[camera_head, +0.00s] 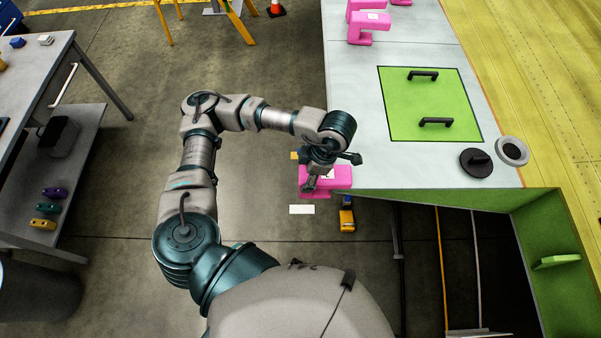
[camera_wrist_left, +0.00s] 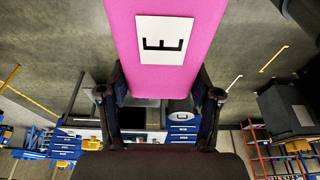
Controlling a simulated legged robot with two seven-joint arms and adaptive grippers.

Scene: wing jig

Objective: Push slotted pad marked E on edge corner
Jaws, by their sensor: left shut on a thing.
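The pink slotted pad (camera_head: 341,178) is at the near left corner of the grey panel (camera_head: 352,120) in the head view. Its left part sticks out past the panel's edge, and its right part overlaps the corner. My left gripper (camera_head: 314,178) is shut on the pad from above. In the left wrist view, the pad (camera_wrist_left: 151,77) shows a white label with a black E, between the two fingers of my gripper (camera_wrist_left: 160,97). The pad's slot is hidden, so I cannot tell how far it sits on the edge. My right gripper is not in view.
Other pink pads (camera_head: 368,30) sit on the panel's far left edge. A green hatch plate (camera_head: 428,105) with two black handles lies on the panel. A dark round knob (camera_head: 475,162) is near its right end. A workbench (camera_head: 45,55) stands at left, with open floor between.

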